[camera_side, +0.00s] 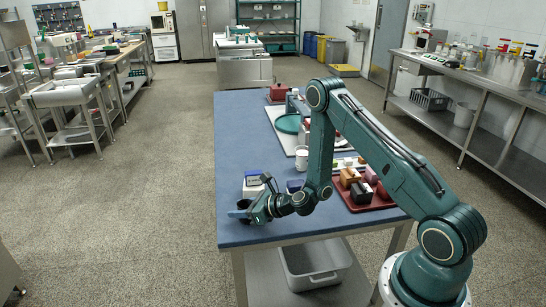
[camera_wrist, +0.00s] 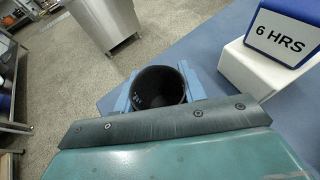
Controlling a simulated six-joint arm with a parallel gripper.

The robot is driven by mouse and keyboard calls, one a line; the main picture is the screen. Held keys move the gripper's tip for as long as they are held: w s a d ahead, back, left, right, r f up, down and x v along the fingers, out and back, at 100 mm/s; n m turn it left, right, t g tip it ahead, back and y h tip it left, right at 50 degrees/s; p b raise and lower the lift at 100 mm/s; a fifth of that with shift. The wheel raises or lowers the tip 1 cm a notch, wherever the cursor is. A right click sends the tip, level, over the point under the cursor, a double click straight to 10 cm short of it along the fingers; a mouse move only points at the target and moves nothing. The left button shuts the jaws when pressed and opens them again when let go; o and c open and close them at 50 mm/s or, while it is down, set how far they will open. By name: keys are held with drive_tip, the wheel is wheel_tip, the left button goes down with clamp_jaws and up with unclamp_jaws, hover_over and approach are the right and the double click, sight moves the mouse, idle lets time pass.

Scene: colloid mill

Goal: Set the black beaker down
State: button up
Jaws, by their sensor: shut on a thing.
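The black beaker (camera_wrist: 160,86) is held upright or nearly so between the light blue finger pads of my gripper (camera_wrist: 158,92) in the wrist view. Its open mouth faces the camera and its inside looks empty, with small pale marks on the wall. In the side view my gripper (camera_side: 243,211) is at the near left corner of the blue-topped table (camera_side: 240,140), with the dark beaker (camera_side: 243,203) small and partly hidden in it. I cannot tell whether the beaker's base touches the tabletop.
A white block with a blue "6 HRS" sign (camera_wrist: 283,38) stands close to the right of the beaker. A second blue-and-white block (camera_side: 294,186) is further right. A red tray (camera_side: 372,204) holds several small blocks. The table's left edge is near; the tabletop's far left is clear.

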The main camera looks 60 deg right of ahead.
wheel_tip(320, 180, up, 20)
drive_tip(key=shift+f, duration=0.25)
idle(0.7)
idle(0.6)
drive_tip(key=m+h, duration=0.7)
drive_tip(key=h, duration=0.1)
hover_over(267, 165)
drive_tip(key=shift+r+g, duration=0.1)
drive_tip(key=shift+g, duration=0.3)
wheel_tip(267, 165, down, 20)
drive_tip(key=shift+a, duration=0.1)
idle(0.3)
